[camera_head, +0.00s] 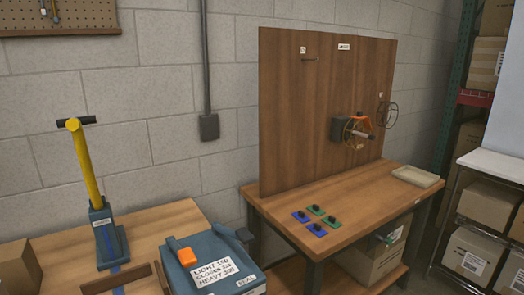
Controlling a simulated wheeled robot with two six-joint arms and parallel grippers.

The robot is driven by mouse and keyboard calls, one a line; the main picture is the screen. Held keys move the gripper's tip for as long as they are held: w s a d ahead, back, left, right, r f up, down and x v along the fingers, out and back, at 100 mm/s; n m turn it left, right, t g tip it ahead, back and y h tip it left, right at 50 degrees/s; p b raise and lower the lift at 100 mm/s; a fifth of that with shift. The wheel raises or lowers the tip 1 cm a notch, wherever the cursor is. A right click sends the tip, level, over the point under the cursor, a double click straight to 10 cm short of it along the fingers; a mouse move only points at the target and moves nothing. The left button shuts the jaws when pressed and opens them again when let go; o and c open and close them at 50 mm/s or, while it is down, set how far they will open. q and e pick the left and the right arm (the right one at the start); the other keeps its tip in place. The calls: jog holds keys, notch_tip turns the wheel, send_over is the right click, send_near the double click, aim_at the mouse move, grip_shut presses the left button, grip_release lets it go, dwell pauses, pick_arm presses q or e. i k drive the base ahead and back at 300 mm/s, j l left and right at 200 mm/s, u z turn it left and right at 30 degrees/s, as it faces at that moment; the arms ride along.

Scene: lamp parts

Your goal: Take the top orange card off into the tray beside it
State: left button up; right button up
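An orange piece (358,120) is at a dark box (337,130) on the upright wooden board (300,110). A round wire-like hoop and a pale rod are in front of it and partly cover it. I cannot tell whether it is a card or whether several are stacked. A shallow beige tray (416,177) lies on the right end of the wooden bench (350,195), below and right of the orange piece. It looks empty. Neither of my grippers is in view.
Several blue and green plates (301,216) with black knobs lie at the bench's front left. A second table holds a blue machine (217,268) with an orange block (187,256) and a yellow-handled lever (84,160). Shelves with boxes stand at right. The bench middle is clear.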

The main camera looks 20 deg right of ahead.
aim_at(359, 114)
jog(key=l+z, duration=0.6)
jog(key=z, duration=0.15)
jog(key=i+l+z, duration=0.15)
jog(key=z, duration=0.25)
jog(key=l, duration=0.1)
